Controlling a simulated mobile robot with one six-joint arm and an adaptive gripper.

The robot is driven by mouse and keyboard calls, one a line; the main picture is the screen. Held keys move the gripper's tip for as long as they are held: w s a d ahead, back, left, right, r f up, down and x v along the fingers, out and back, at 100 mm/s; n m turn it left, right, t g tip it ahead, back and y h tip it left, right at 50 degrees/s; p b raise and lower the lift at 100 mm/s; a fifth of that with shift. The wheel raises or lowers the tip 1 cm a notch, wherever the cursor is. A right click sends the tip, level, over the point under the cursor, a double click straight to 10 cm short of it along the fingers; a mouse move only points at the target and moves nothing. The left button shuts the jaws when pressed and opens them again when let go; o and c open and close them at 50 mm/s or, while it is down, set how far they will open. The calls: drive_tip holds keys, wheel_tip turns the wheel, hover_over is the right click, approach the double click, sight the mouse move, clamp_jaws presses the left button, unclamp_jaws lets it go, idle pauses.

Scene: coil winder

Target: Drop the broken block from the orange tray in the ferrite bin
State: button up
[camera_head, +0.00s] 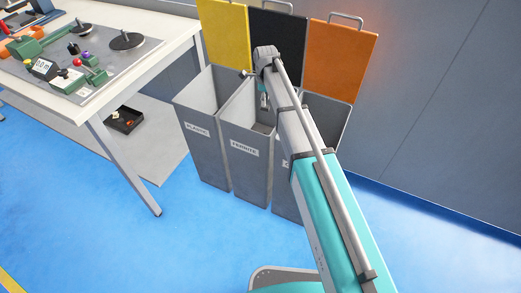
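The ferrite bin (249,170) is the middle of three grey bins and has FERRITE on its front label. Its black lid (278,37) stands open behind it. My gripper (263,103) points down at the mouth of this bin, mostly hidden by my arm. It is too small to tell whether its fingers are open or shut, or whether they hold anything. I cannot make out a broken block. An orange tray-like thing (22,47) lies on the workbench at the far left, partly cut off by the picture edge.
A grey bin (203,150) with a yellow lid stands on the left. Another bin (327,112) with an orange lid stands on the right, partly behind my arm. The workbench (150,57) carries a green winder (65,78). A black box (124,119) sits on its lower shelf.

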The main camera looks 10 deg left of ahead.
drive_tip(key=shift+o, duration=1.3)
drive_tip(key=shift+w, duration=0.15)
